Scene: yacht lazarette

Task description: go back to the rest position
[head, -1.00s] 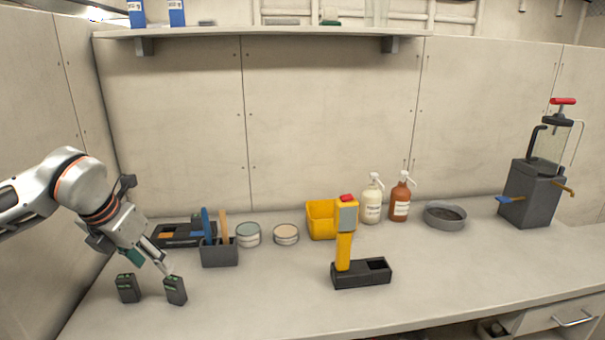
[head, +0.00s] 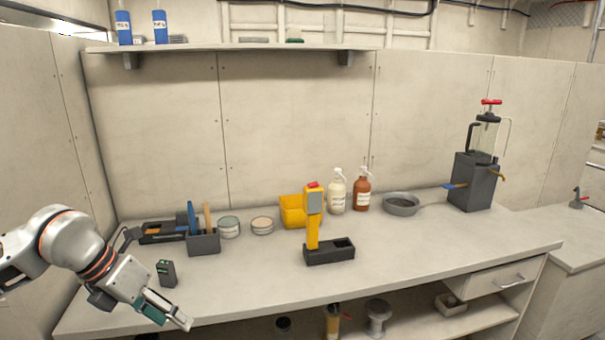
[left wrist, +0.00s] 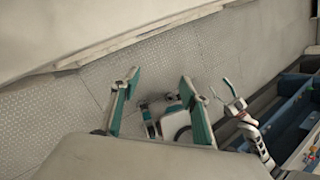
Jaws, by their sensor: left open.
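My left gripper (head: 166,312) is at the lower left of the head view, at the bench's front left edge. Its fingers are apart with nothing between them. In the left wrist view the two fingers (left wrist: 160,84) stand wide apart over the grey textured floor (left wrist: 180,70). One dark block with green marks (head: 167,273) stands upright on the bench just behind the left gripper, apart from it.
The workbench (head: 400,245) holds a yellow-handled tool (head: 313,225) in a black holder (head: 330,255), a yellow bin (head: 292,208), two pump bottles, tins, a tool caddy (head: 204,243) and a grey machine (head: 474,182). The bench's front middle is clear.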

